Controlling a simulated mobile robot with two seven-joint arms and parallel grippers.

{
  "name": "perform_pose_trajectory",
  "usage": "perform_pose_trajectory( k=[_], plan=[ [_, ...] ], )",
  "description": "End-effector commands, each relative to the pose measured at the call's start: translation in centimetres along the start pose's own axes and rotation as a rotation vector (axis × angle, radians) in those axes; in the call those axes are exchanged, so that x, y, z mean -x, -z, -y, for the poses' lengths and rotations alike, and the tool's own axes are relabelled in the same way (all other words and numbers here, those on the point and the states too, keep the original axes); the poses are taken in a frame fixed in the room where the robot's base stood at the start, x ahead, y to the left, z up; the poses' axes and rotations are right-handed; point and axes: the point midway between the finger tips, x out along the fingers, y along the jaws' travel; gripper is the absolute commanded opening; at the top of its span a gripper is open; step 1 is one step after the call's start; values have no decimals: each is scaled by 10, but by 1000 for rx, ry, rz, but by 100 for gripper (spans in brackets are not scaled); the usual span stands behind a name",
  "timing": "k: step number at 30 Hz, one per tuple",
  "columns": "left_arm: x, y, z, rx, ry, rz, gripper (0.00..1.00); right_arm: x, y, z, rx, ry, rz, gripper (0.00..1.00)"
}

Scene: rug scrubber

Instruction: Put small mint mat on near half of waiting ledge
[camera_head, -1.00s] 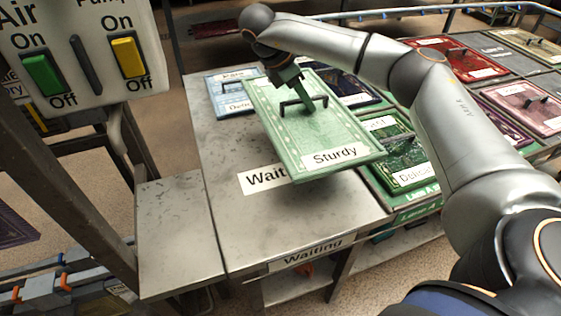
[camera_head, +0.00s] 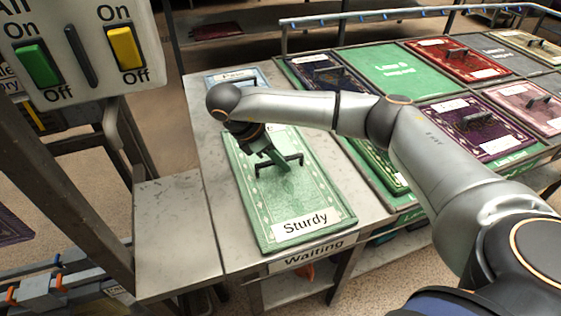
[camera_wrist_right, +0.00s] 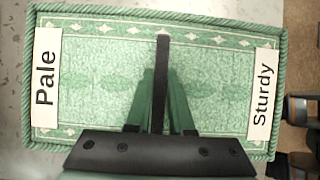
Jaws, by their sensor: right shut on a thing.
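The small mint mat (camera_head: 290,199) is pale green with a patterned border, a dark handle and a white "Sturdy" label. It lies flat over the near part of the grey waiting ledge (camera_head: 214,160), its near end close to the front edge marked "Waiting". I cannot tell whether it touches the ledge or hovers just above. My right gripper (camera_head: 277,161) is shut on the mat's handle. In the right wrist view, the fingers (camera_wrist_right: 162,100) straddle the handle, and labels "Pale" and "Sturdy" show on the mat (camera_wrist_right: 215,85). My left gripper is not in view.
A blue mat (camera_head: 235,79) lies at the ledge's far end, partly behind my arm. Right of the ledge, a rack holds several mats, including a red one (camera_head: 459,61) and a purple one (camera_head: 478,128); one green slot (camera_head: 390,68) is empty. A switch panel (camera_head: 75,55) hangs at upper left.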

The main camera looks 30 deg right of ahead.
Motion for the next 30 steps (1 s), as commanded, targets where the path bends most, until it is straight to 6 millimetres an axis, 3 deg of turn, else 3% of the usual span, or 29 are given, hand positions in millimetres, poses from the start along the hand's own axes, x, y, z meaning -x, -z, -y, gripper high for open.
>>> perform_pose_trajectory(
  k=[4,5,13,22,30],
  plan=[
    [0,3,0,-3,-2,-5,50,0,0,-1,0,-2,-4,0],
    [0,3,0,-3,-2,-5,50,0,1,0,0,-1,-4,21],
    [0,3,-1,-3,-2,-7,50,0,0,0,1,0,-3,50],
    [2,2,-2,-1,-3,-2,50,5,0,-1,0,-2,-3,50],
    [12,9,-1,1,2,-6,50,50,-2,-1,1,-5,-3,50]
  ],
)
